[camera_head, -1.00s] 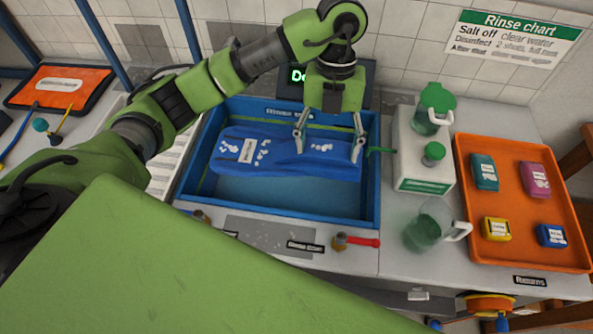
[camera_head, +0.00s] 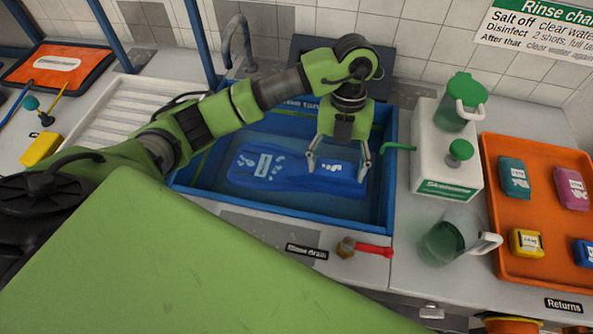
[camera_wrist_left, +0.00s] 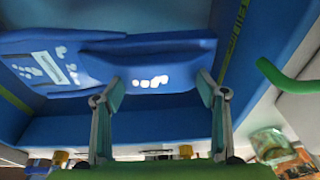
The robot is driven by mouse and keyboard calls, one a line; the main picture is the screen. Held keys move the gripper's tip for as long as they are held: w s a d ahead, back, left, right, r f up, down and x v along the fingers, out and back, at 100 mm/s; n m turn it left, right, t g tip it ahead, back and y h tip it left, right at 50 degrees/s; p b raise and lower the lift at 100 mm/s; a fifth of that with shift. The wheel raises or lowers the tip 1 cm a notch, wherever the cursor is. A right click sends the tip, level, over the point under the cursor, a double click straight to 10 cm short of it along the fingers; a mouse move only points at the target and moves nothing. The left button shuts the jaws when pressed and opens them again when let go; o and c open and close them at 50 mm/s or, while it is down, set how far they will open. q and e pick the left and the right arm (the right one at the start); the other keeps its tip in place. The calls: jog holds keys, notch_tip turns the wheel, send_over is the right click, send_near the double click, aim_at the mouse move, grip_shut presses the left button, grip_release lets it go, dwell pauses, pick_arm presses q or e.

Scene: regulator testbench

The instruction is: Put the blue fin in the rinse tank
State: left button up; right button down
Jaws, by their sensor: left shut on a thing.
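The blue fin (camera_head: 262,170), with white marks and a label, lies roughly flat inside the walls of the blue rinse tank (camera_head: 383,205). It looks low, at or in the water; its exact depth is hard to tell. My left gripper (camera_head: 338,164) reaches down into the tank and is shut on the fin's right end. In the left wrist view the fin (camera_wrist_left: 150,63) sits between the fingers (camera_wrist_left: 162,93) and extends to the left. My right gripper is not in view.
A red-handled drain valve (camera_head: 368,250) is at the front. A tap (camera_head: 238,45) rises behind the tank.

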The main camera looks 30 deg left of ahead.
pick_arm(q)
jog(key=x, duration=0.3)
jog(key=w+x, duration=0.1)
jog(key=x, duration=0.2)
jog(key=w+p+x, duration=0.1)
jog(key=x, duration=0.3)
jog(key=shift+a+f, duration=0.3)
jog(key=o, duration=1.7)
jog(key=shift+r, duration=0.15)
jog(key=b+v, duration=0.1)
jog(key=v, duration=1)
jog(key=shift+a+r+b, duration=0.1)
jog(key=shift+r+b, duration=0.2)
jog(key=shift+r, duration=0.05)
